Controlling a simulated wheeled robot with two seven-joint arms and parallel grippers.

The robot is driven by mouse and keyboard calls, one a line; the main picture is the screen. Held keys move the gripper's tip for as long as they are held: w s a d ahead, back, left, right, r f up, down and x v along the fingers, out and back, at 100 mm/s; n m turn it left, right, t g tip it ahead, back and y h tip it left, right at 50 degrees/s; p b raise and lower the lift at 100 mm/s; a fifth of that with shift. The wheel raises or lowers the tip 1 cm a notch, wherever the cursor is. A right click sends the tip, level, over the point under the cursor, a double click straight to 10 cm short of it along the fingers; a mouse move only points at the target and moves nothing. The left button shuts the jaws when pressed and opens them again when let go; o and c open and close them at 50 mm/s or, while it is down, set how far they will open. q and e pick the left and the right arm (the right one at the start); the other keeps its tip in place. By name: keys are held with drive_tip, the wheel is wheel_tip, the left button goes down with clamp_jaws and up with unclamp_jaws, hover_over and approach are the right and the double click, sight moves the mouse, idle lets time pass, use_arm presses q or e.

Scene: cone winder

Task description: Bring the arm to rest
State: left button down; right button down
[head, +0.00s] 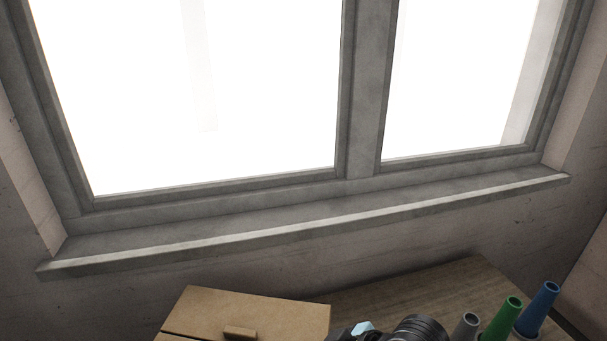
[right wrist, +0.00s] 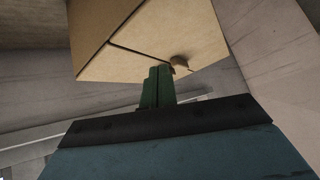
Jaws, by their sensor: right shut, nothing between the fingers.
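My right gripper (right wrist: 159,72) shows in the right wrist view as two green fingers held together, with nothing between them. Beyond its tips is a tan box (right wrist: 155,40) with a dark seam and a small brown knob; I cannot tell the exact gap between them. In the head view, part of my dark arm (head: 418,328) shows at the bottom edge, right of the tan box (head: 255,308). The gripper's fingers are hidden there. My left gripper is in neither view.
A grey cone (head: 466,327), a green cone (head: 501,319) and a blue cone (head: 538,309) stand at the right end of the wooden table (head: 440,287). Behind it are a wall, a window sill (head: 300,232) and a bright window. The table behind my arm is bare.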

drive_tip(key=s+d+f+m+h, duration=0.4)
drive_tip(key=s+d, duration=0.3)
drive_tip(key=d, duration=0.3)
drive_tip(key=s+d+f+m+h, duration=0.3)
drive_tip(key=s+d+m, duration=0.1)
drive_tip(key=s+d, duration=0.4)
wheel_tip(320, 180, down, 28)
drive_tip(key=d+g+b, duration=0.1)
drive_tip(key=d+b, duration=0.1)
drive_tip(key=b, duration=0.2)
drive_tip(key=s+d+f+g+b, duration=0.1)
drive_tip(key=s+f+b, duration=0.1)
drive_tip(key=s+f, duration=0.7)
drive_tip(key=s+d+f+b, duration=0.1)
drive_tip(key=s+f+b, duration=0.1)
drive_tip(key=s+f, duration=0.7)
drive_tip(key=shift+d+f+g+h, duration=0.4)
drive_tip(key=shift+f, duration=0.7)
